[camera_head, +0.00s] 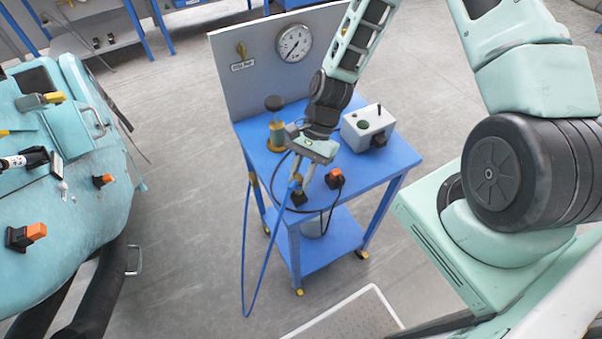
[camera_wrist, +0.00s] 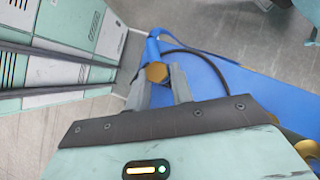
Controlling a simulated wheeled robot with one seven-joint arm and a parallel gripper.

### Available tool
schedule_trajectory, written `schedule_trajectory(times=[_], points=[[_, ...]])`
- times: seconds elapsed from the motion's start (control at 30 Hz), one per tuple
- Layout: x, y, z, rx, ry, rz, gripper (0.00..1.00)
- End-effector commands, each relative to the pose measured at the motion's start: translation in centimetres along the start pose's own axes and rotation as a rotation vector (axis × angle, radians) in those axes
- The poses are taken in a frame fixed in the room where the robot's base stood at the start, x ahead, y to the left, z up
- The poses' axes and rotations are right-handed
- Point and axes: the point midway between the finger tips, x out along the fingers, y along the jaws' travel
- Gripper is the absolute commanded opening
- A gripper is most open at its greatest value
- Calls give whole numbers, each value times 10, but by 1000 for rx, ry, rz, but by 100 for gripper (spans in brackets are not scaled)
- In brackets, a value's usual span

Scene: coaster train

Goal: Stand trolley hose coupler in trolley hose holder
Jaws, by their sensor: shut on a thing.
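My gripper (camera_head: 301,186) points down over the front left part of the blue trolley's top. It is shut on the trolley hose coupler, a brass hex piece (camera_wrist: 156,73) between the two grey fingers in the wrist view. The blue hose (camera_wrist: 152,48) runs from the coupler; in the head view the hose (camera_head: 246,250) hangs in a long loop off the trolley's left side. A small dark block (camera_head: 299,199), which looks like the trolley hose holder, is right at the fingertips near the front edge. I cannot tell whether the coupler is inside it or just above.
The blue trolley (camera_head: 376,172) carries a back panel with a gauge (camera_head: 294,43), a brass-and-black fitting (camera_head: 276,125), a grey box (camera_head: 367,127) and an orange plug (camera_head: 334,178) with a black cable. A teal machine (camera_head: 95,215) stands at left. Floor between is clear.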

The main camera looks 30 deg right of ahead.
Motion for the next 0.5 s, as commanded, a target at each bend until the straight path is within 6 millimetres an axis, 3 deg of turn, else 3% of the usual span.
schedule_trajectory(times=[0.5], points=[[8, 0, -5, 0, 0, 0, 0]])
